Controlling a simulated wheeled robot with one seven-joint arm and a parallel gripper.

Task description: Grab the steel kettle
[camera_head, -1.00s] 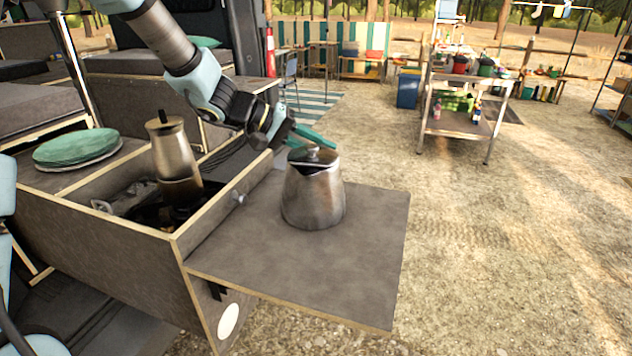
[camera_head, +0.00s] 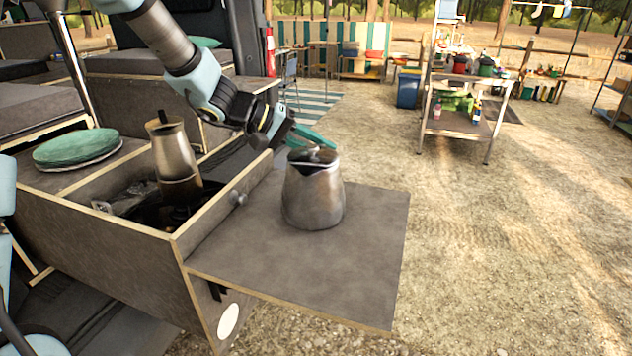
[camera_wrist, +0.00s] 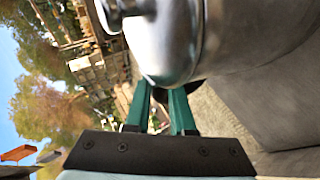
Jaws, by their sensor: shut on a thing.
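The steel kettle (camera_head: 313,196) stands upright on the flat grey board at the open end of the drawer. Its lid and knob face up. My gripper (camera_head: 316,146) reaches in from the far left with its green fingers behind the top of the kettle. In the wrist view the fingers (camera_wrist: 160,104) point at the kettle (camera_wrist: 245,35), whose shiny metal fills the top of the picture. The fingers are shut on the kettle at its far side. The exact grip point, probably the handle, is hidden behind the kettle's body.
The board (camera_head: 350,268) is otherwise clear. The open drawer (camera_head: 110,240) to the left holds a tall metal pot (camera_head: 174,150) and darker items. Green plates (camera_head: 76,147) lie on the left surface. A metal work table (camera_head: 460,128) stands farther back on open ground.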

